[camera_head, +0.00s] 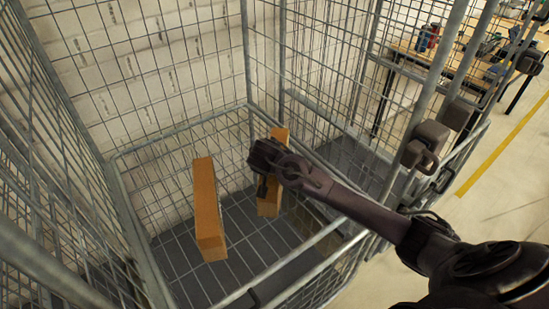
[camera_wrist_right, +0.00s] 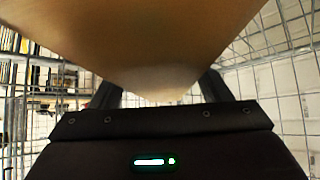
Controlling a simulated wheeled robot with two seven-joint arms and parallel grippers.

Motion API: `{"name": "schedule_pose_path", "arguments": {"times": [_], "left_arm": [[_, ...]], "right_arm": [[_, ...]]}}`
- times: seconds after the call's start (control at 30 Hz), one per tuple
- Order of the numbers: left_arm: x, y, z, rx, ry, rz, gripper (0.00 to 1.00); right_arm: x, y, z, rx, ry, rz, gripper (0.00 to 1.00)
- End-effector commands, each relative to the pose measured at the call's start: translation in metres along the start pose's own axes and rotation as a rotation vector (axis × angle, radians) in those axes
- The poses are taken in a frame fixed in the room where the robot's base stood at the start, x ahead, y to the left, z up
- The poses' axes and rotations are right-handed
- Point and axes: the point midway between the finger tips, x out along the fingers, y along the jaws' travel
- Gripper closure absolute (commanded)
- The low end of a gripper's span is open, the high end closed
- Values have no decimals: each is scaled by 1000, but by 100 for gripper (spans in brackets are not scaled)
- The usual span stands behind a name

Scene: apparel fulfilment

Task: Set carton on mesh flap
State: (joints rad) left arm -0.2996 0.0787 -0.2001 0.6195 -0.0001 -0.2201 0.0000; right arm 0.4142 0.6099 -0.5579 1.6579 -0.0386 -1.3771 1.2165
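My right gripper (camera_head: 262,172), on the arm coming in from the right, reaches into the wire cage. Its fingers are on either side of an orange-brown carton (camera_head: 272,201), upright and partly hidden by the gripper. The carton's brown face (camera_wrist_right: 150,40) fills the top of the right wrist view, between the two dark fingers. A second, similar carton (camera_head: 207,210) stands slightly tilted to the left, apart from the first. The mesh flap (camera_head: 172,252) is a grey wire grid low in the cage, around the cartons. Whether the held carton touches it is unclear. My left gripper is out of view.
Tall wire walls (camera_head: 170,60) enclose the cage at the left and back. The near rim bar (camera_head: 290,262) crosses below my arm. A workbench (camera_head: 440,62) with items stands at the back right. Open floor (camera_head: 510,190) lies to the right.

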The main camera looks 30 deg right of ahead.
Motion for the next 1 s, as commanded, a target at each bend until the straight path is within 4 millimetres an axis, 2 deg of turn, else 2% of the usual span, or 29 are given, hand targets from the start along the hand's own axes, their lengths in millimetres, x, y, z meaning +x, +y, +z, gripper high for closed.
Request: {"name": "schedule_pose_path", "arguments": {"times": [0.27,0.43,0.57,0.8,1.0], "left_arm": [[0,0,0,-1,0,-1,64],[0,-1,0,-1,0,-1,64],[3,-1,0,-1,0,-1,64],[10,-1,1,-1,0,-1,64],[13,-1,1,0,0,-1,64]], "right_arm": [[0,0,-1,0,0,0,26],[-11,-1,-2,1,1,-2,26],[-34,0,-1,1,1,-4,26],[-86,-1,-1,1,2,-4,26],[-114,-1,-2,2,1,-2,26]]}}
